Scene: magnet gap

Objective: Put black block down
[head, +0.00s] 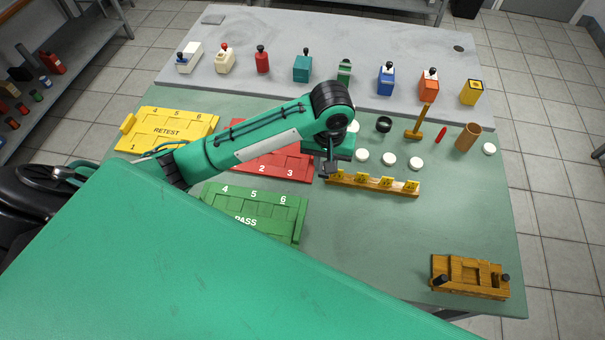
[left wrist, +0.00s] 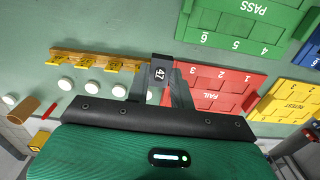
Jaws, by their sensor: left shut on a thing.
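My left gripper (head: 330,172) is shut on a black block (left wrist: 160,66) marked 47. In the left wrist view the block sits between the two fingertips (left wrist: 170,82). It appears between the left end of the wooden rail (head: 373,184) and the red FAIL tray (head: 287,165); its height above the table is hard to tell. The green PASS tray (head: 260,202) and the yellow RETEST tray (head: 200,124) lie to the left. My arm hides part of the red tray in the head view. My right gripper does not show.
Several yellow tags stand along the rail, with white discs (head: 389,159) behind it. A mallet (head: 415,130), a brown cup (head: 467,138) and a black ring (head: 383,124) are further back. A wooden fixture (head: 470,262) sits front right. The table between rail and fixture is clear.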

